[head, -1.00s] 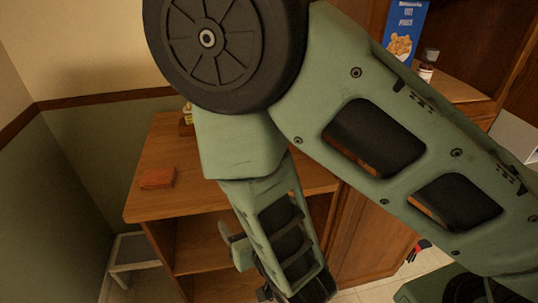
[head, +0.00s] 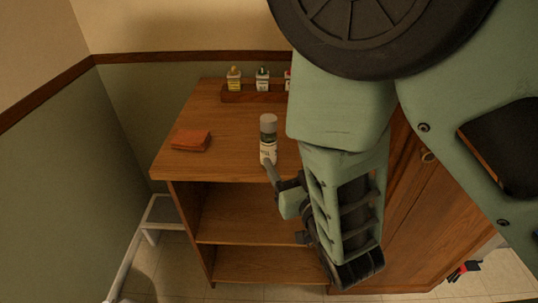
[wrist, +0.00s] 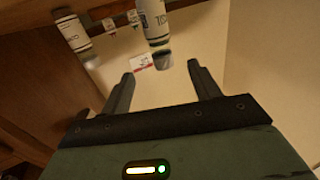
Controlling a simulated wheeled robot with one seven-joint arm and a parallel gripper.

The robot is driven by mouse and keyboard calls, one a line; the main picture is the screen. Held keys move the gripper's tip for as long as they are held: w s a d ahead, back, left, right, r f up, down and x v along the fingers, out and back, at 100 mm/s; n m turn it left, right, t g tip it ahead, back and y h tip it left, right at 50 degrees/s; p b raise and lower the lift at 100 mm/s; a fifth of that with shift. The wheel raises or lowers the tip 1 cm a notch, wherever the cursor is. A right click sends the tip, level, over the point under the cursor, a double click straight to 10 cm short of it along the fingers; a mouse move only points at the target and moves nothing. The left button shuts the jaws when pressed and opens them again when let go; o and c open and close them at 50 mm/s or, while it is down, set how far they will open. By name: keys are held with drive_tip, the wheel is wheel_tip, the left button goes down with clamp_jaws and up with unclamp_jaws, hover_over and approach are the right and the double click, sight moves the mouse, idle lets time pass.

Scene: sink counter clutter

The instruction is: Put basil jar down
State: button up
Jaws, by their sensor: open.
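A white jar with a grey cap (head: 268,143) stands upright near the front edge of the wooden counter top (head: 225,125) in the head view. Its label is too small to read there, so I cannot tell whether it is the basil jar. My gripper (head: 275,178) is just in front of it at the counter edge, partly hidden by my arm. In the wrist view my gripper (wrist: 165,84) is open, with nothing between the fingers. Beyond the fingertips, a white jar with a dark cap (wrist: 153,20) appears cap-down in the picture, and a similar jar (wrist: 72,33) shows at left.
A folded orange-brown cloth or pouch (head: 191,140) lies left of the jar. A wooden rack (head: 245,97) with small bottles stands at the back. Open shelves (head: 235,215) are below the top. A white stool-like frame (head: 160,212) is at left. Counter room lies between cloth and rack.

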sight(272, 138)
drive_tip(key=x, duration=0.6)
drive_tip(key=shift+r, duration=0.1)
drive_tip(key=shift+f+p+x, duration=0.2)
drive_tip(key=shift+p+x, duration=0.4)
drive_tip(key=shift+x, duration=0.8)
drive_tip(key=shift+f+p+x, duration=0.2)
drive_tip(key=shift+p+x, duration=0.35)
drive_tip(key=shift+x, duration=0.85)
drive_tip(key=c, duration=1.2)
drive_tip(key=shift+r, duration=0.15)
